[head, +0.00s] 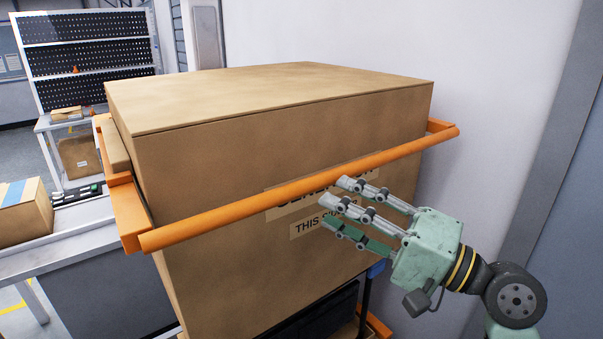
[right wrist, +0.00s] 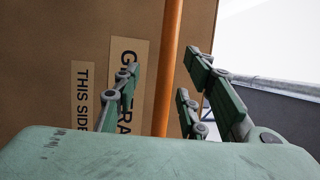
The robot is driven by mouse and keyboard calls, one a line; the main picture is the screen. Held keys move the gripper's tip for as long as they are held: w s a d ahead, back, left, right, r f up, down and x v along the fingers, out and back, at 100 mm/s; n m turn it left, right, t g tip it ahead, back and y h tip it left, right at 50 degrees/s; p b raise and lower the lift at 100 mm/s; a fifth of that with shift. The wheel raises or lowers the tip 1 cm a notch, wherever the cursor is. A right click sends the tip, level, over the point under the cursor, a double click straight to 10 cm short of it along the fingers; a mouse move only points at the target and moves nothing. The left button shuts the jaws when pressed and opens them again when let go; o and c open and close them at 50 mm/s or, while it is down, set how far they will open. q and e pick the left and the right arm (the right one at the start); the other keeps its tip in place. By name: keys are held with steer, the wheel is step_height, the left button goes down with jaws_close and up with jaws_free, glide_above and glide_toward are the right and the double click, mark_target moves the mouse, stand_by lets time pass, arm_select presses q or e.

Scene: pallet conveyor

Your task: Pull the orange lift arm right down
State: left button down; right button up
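The orange lift arm (head: 240,207) is a long round bar across the front of a big cardboard box, with side pieces reaching back along the box. It is raised to the upper part of the box and slopes up to the right in the head view. My right gripper (head: 334,203) is open and empty, its fingers pointing left just below the bar's right half. In the right wrist view the bar (right wrist: 169,70) runs between the spread fingers (right wrist: 160,80), one on the left and two on the right. I cannot tell whether they touch it. My left gripper is not in view.
The large cardboard box (head: 270,110) fills the middle, with printed labels behind the bar. A white wall (head: 480,60) stands close on the right. A grey table (head: 95,270) with a smaller box (head: 25,215) is at left. Shelving (head: 85,60) is far back.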

mark_target(308, 191)
steer(key=p+x, duration=0.1)
steer(key=x, duration=0.1)
steer(key=p+x, duration=0.1)
steer(key=x, duration=0.1)
steer(key=r+p+x, duration=0.1)
steer(key=x, duration=0.1)
steer(key=shift+s+a+r, duration=0.15)
steer(key=shift+s+a, duration=0.05)
steer(key=shift+a, duration=0.1)
steer(key=shift+w+a, duration=0.35)
steer(key=shift+a, duration=0.25)
steer(key=shift+c, duration=0.5)
jaws_close()
